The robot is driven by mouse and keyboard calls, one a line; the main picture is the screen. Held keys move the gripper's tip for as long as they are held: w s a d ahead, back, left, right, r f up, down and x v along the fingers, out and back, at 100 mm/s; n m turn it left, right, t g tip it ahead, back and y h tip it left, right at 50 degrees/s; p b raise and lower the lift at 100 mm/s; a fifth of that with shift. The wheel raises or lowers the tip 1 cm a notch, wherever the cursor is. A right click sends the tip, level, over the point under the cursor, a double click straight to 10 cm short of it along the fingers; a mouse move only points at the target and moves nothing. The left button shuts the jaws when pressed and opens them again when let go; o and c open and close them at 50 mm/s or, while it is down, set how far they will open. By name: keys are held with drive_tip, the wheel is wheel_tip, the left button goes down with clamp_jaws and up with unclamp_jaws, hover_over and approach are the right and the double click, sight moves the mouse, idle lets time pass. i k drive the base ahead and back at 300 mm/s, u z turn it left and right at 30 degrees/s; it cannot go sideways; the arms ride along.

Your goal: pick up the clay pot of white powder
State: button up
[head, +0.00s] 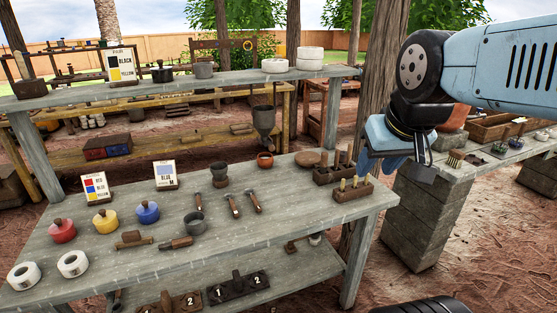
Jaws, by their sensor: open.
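I cannot single out a clay pot of white powder for sure. A small orange clay pot (265,160) stands upright near the back of the front table; its contents are too small to tell. On the right bench, a small dark dish (541,136) seems to hold something pale. My gripper (408,172) hangs from my blue arm at the upper right, jaws open and apparently empty. It is right of the orange pot, in front of the right bench's left end, and hides part of that bench.
The front table (300,215) holds red, yellow and blue lidded pots, hammers, white rings and tool blocks (352,190). A raised shelf (215,82) runs behind it. The right bench (480,171) rests on a block pier (427,217) and carries a wooden tray (490,130). A tree-like post stands behind my gripper.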

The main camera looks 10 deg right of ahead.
sight(266, 160)
drive_tip(key=z, duration=0.15)
drive_tip(key=i, duration=1)
drive_tip(key=u, duration=0.1)
